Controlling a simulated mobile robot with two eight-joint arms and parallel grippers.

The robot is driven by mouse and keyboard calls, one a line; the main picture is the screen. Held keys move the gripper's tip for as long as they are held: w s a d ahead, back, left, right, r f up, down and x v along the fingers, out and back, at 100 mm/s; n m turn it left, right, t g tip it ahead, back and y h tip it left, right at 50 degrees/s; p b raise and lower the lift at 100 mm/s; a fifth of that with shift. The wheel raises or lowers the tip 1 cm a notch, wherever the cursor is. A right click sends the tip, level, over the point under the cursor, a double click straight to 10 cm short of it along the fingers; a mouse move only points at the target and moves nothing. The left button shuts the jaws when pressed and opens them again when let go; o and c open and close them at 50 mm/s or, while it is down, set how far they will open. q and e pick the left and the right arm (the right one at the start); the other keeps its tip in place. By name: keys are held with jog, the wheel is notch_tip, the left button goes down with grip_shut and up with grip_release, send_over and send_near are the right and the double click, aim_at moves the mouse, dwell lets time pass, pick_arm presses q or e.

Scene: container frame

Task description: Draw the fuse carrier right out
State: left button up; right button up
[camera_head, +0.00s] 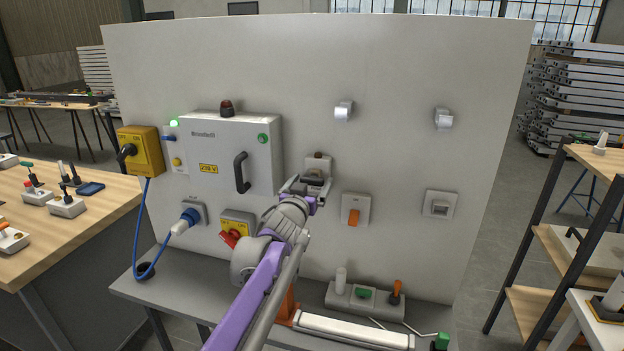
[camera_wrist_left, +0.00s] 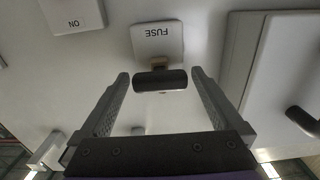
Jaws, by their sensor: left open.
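The fuse carrier's dark bar-shaped grip (camera_wrist_left: 161,81) shows in the left wrist view, standing out from a pale plate marked FUSE (camera_wrist_left: 157,42). In the head view the fuse unit (camera_head: 318,165) is on the upright panel, its lower part hidden by my left gripper (camera_head: 308,188). My left gripper (camera_wrist_left: 160,75) is open, one finger on each side of the grip. A gap shows between each finger and the ends of the grip, so it is not clamped. My right gripper is not in view.
A grey cabinet with a black handle (camera_head: 241,172) stands close left of the fuse unit. A switch with an orange lever (camera_head: 354,216) is to its right. A red rotary switch (camera_head: 231,237) is at lower left. A narrow shelf (camera_head: 180,290) runs below the panel.

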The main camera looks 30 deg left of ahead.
pick_arm(q)
jog(key=shift+w+a, duration=0.1)
jog(key=shift+w, duration=0.35)
jog(key=shift+s, duration=0.1)
grip_shut()
